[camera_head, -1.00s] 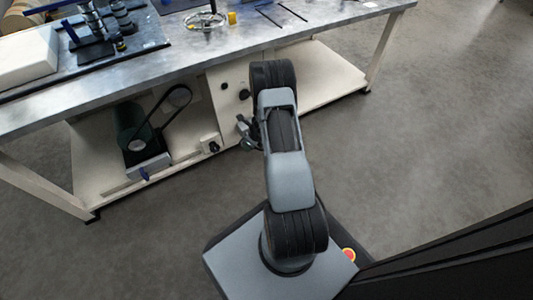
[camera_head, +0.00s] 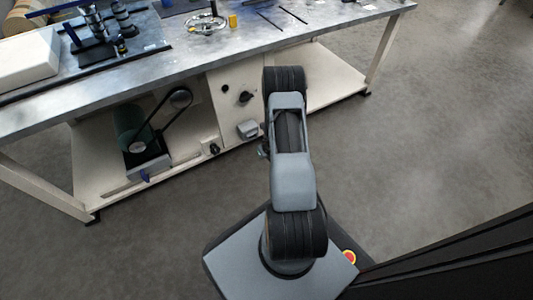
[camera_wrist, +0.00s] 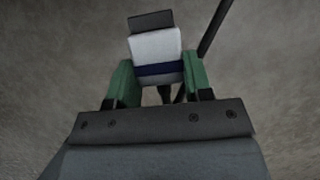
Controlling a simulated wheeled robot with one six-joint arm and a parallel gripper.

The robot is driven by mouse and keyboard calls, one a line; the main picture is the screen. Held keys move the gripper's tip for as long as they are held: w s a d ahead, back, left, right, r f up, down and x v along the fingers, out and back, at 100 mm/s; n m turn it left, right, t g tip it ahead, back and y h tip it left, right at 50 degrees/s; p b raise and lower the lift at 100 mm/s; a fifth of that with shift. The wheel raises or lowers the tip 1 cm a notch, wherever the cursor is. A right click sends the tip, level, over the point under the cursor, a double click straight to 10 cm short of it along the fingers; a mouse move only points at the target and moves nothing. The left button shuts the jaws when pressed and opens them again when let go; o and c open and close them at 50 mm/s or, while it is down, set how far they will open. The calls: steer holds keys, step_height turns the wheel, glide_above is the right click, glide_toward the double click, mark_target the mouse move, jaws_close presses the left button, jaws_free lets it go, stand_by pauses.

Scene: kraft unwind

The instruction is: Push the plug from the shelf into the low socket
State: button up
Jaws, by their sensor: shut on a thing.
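In the wrist view my gripper (camera_wrist: 158,70) has green fingers shut on the plug (camera_wrist: 155,45). The plug is a pale block with a dark blue band and a dark grey end that points away from the gripper. In the head view my arm hides most of the gripper and the plug. A grey box-shaped fitting (camera_head: 248,130), which looks like the low socket, sits low on the cream panel, to the left of my wrist. The gripper looks apart from it.
The cream panel (camera_head: 226,110) under the bench carries a black knob (camera_head: 246,97) and a small black fitting (camera_head: 214,148). A belt-driven machine (camera_head: 145,145) stands on the lower shelf at left. The metal bench top (camera_head: 190,50) overhangs.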

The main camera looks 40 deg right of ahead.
steer(key=shift+w+d+p, duration=0.2)
steer(key=shift+w+p, duration=1.1)
steer(key=shift+p, duration=0.15)
steer(key=shift+w+d+p, duration=0.15)
steer(key=shift+w+p, duration=1.15)
steer(key=shift+p, duration=0.1)
steer(key=shift+w+d+p, duration=0.1)
steer(key=shift+w+p, duration=0.8)
steer(key=shift+w, duration=0.2)
stand_by(1.1)
steer(key=o, duration=1)
steer(key=shift+o, duration=0.2)
steer(key=shift+r, duration=0.1)
steer(key=p+v, duration=0.2)
steer(key=v, duration=1.1)
steer(key=shift+r+p, duration=0.35)
steer(key=shift+p, duration=0.05)
